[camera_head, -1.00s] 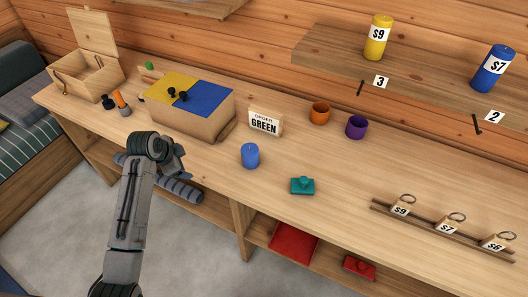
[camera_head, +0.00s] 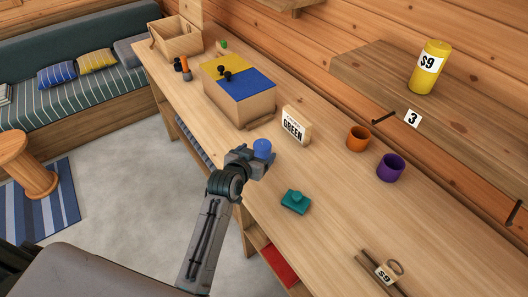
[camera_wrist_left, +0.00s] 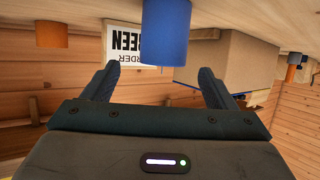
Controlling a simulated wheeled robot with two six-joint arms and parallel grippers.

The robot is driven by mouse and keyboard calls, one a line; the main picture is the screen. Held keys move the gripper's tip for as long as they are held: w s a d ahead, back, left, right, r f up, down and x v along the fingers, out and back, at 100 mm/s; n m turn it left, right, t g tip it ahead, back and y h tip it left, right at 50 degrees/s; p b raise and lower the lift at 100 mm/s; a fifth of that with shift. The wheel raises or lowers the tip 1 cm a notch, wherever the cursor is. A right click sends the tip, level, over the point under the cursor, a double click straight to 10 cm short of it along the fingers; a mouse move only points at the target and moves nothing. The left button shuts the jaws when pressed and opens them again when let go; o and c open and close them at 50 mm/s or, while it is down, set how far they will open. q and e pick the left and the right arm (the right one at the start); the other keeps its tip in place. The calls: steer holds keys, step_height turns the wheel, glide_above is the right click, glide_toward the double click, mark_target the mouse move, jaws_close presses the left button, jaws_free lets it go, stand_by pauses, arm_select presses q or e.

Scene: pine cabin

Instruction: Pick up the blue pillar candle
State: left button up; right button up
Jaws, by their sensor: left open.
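The blue pillar candle (camera_head: 262,149) stands on the wooden counter, in front of the "ORDER GREEN" sign. My left gripper (camera_head: 255,157) is right at the candle in the head view and hides its lower part. In the left wrist view the candle (camera_wrist_left: 166,32) shows upside down, between and beyond the two spread fingers of my left gripper (camera_wrist_left: 155,82). The jaws are open, and I see no contact with the candle. My right gripper is not in view.
The order sign (camera_head: 296,125) stands behind the candle, with the yellow-and-blue-topped box (camera_head: 238,97) to its left. A teal block (camera_head: 295,201) lies to the right.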

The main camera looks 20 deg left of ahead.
mark_target(265, 144)
arm_select(q)
steer(key=shift+x, duration=1.05)
steer(key=shift+w+p, duration=0.35)
steer(key=shift+w, duration=0.1)
steer(key=shift+w+f+p, duration=0.1)
steer(key=shift+w+p, duration=0.25)
steer(key=p+x, duration=0.1)
steer(key=x, duration=0.2)
steer(key=shift+a+f, duration=0.1)
steer(key=shift+a, duration=0.05)
steer(key=shift+w+f, duration=0.2)
steer(key=shift+w, duration=0.2)
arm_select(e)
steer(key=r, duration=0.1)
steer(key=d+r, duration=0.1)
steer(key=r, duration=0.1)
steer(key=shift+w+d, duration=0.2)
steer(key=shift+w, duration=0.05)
